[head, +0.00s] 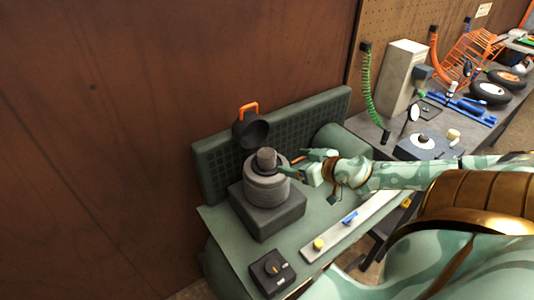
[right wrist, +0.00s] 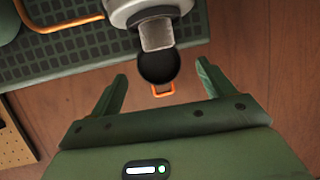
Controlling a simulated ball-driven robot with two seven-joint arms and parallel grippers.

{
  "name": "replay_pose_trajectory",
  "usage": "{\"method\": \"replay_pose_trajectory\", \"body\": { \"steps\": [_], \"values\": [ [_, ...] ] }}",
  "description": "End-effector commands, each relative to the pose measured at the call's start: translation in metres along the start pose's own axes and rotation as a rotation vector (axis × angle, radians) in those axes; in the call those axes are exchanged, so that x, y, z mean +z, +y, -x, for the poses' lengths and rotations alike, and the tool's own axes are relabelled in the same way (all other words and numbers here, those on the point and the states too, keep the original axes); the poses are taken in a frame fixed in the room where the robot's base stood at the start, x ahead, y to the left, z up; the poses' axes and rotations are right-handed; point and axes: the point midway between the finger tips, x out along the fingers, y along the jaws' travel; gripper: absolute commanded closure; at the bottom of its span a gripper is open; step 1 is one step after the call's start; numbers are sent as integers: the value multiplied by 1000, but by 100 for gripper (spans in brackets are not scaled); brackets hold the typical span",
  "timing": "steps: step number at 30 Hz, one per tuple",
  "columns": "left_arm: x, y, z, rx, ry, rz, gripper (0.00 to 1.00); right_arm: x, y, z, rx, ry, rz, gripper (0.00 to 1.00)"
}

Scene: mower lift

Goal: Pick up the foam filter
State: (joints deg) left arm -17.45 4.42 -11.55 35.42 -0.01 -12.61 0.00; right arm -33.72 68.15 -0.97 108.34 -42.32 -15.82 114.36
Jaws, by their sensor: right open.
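The foam filter (head: 267,158) is a small grey cylinder standing on top of the ribbed grey engine (head: 266,190). It also shows in the right wrist view (right wrist: 157,34), near the top centre. My right gripper (head: 296,165) is just to the right of the filter in the head view. In the right wrist view its two fingers (right wrist: 161,72) are spread wide with nothing gripped between them. The filter lies beyond the fingertips there, apart from them. My left gripper is in neither view.
A black cup-shaped cover (head: 250,131) with an orange handle (head: 248,107) is behind the filter. The engine sits on a dark block (head: 262,217) on a green deck. A black box with a knob (head: 272,270) is at the front. A cluttered bench extends right.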

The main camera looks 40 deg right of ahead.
Motion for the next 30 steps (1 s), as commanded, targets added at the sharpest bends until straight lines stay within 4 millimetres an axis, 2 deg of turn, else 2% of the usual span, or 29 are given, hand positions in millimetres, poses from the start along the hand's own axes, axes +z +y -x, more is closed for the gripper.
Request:
{"method": "replay_pose_trajectory", "body": {
  "steps": [5, 15, 25, 30],
  "values": [
    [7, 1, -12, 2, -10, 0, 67, 0, 2, -26, 4, 3, 2, 19],
    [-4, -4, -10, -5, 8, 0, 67, -1, 2, -66, 6, 2, -4, 19],
    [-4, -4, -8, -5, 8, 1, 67, -1, 2, -84, 5, 1, -2, 19],
    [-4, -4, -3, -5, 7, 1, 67, -2, 2, -107, 4, 2, -1, 19]
  ]
}}
